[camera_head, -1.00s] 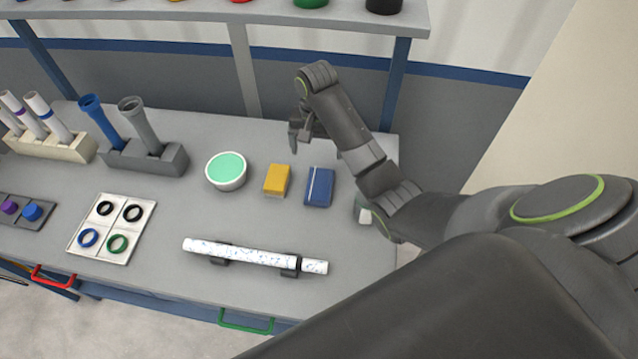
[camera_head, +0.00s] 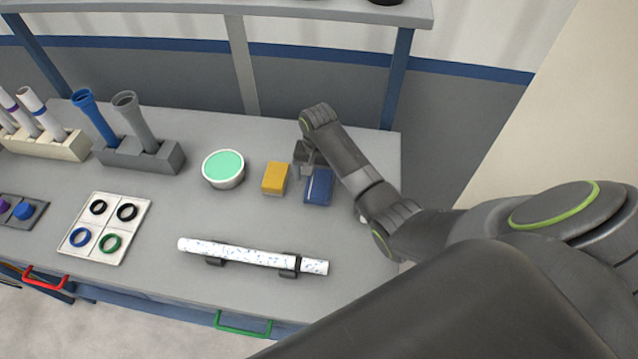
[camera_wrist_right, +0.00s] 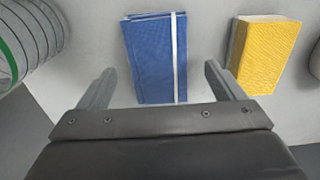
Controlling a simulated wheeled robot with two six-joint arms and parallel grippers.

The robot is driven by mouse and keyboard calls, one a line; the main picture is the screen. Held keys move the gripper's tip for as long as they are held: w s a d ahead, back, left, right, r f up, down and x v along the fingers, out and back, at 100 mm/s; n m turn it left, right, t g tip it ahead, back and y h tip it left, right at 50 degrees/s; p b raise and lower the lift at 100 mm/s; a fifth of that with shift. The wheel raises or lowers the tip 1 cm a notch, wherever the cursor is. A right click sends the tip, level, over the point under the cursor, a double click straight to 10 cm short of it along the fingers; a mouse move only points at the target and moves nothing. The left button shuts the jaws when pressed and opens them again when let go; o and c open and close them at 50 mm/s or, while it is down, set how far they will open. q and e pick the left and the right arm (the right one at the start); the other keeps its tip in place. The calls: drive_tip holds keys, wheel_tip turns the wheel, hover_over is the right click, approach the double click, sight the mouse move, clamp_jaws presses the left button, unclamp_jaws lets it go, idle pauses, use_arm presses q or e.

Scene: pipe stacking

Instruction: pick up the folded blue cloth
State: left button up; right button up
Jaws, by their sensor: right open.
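The folded blue cloth (camera_head: 318,188) lies flat on the grey table, just right of a yellow block-like sponge. In the right wrist view the blue cloth (camera_wrist_right: 154,58) has a pale stripe along one side. My right gripper (camera_head: 303,165) is at the cloth's far edge in the head view, and it hides part of it. In the right wrist view my right gripper (camera_wrist_right: 158,84) has its fingers spread, one on each side of the cloth, with nothing held. Whether the fingers touch the table cannot be told. My left gripper is out of view.
The yellow sponge (camera_head: 275,178) sits close beside the cloth. A bowl with a green top (camera_head: 223,168) stands further left. A speckled pipe (camera_head: 252,254) rests on dark holders in front. A ribbed cylinder (camera_wrist_right: 30,42) is near the gripper's other side. Pipe racks (camera_head: 140,156) stand at the left.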

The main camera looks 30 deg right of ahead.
sight(319, 182)
drive_tip(key=shift+d+f, duration=0.2)
drive_tip(key=shift+f, duration=1.5)
drive_tip(key=shift+c, duration=0.3)
drive_tip(key=c, duration=1)
drive_tip(key=shift+r, duration=0.1)
wheel_tip(319, 182, up, 10)
drive_tip(key=shift+f+b, duration=0.1)
drive_tip(key=shift+b, duration=0.2)
